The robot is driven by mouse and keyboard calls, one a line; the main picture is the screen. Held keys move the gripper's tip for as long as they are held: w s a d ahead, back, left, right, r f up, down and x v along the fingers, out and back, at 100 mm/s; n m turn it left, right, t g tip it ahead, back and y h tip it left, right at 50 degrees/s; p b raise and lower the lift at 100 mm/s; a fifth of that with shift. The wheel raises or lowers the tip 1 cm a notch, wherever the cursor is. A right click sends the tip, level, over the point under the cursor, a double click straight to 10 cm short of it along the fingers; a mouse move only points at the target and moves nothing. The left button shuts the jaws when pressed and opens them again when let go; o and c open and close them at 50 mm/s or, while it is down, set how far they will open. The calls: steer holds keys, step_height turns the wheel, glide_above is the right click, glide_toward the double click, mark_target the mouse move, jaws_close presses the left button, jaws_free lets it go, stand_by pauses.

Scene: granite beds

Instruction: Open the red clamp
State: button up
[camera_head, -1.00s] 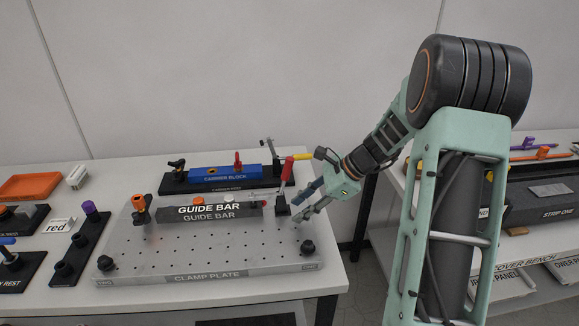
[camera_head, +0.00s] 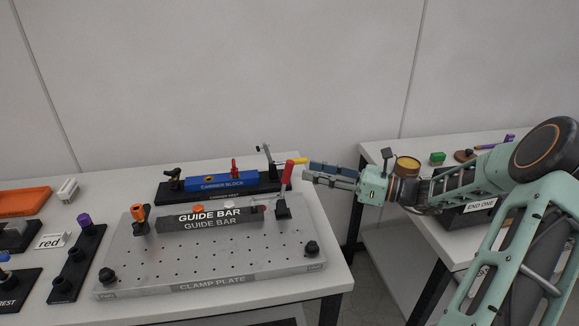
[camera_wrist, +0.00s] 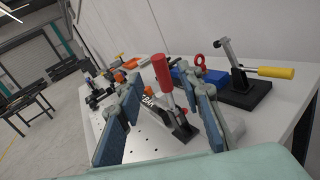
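The red clamp stands at the right end of the guide bar (camera_head: 190,223) on the clamp plate (camera_head: 235,268). Its red handle (camera_head: 288,171) points up with a slight tilt, above a dark base (camera_head: 283,211). Its clamping arm is hard to make out. My gripper (camera_head: 308,172) is open and empty, just right of the handle in the head view. In the wrist view, the red handle (camera_wrist: 162,72) appears between my two spread fingers (camera_wrist: 160,88), with a visible gap to each. I cannot tell how deep between them it is.
Behind the plate, the blue carrier block (camera_head: 222,180) has another clamp with a yellow handle (camera_head: 293,161), close to my fingers in the head view. A second bench (camera_head: 425,225) stands to the right across a gap. The plate's front is clear.

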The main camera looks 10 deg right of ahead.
mark_target(289, 166)
steer(key=x, duration=0.7)
steer(key=shift+w+a, duration=0.2)
steer(key=shift+a, duration=0.1)
steer(key=shift+c, duration=0.6)
jaws_close()
